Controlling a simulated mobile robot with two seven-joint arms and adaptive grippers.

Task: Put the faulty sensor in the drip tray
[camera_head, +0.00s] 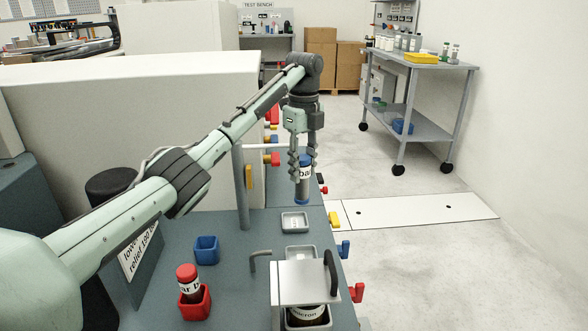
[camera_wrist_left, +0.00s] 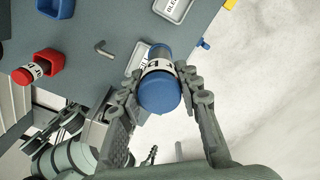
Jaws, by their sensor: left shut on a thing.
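My left gripper (camera_head: 303,165) is shut on a blue cylindrical sensor (camera_head: 303,190) with a white label. It holds the sensor upright above the bench near its right edge. In the left wrist view, the fingers (camera_wrist_left: 165,92) grip both sides of the sensor (camera_wrist_left: 160,92), its blue end facing the camera. A small pale tray (camera_head: 294,222) lies in front of the held sensor; a labelled tray also shows in the left wrist view (camera_wrist_left: 173,8). I cannot read which tray is the drip tray. A red-capped sensor (camera_head: 187,278) stands in a red box (camera_head: 196,307). My right gripper is not in view.
An empty blue box (camera_head: 206,250) sits left of the trays. A bent grey handle (camera_head: 260,260) and a metal fixture (camera_head: 300,283) with a black handle stand on the front right of the bench. A grey post (camera_head: 241,185) rises behind. Coloured valve levers line the right edge.

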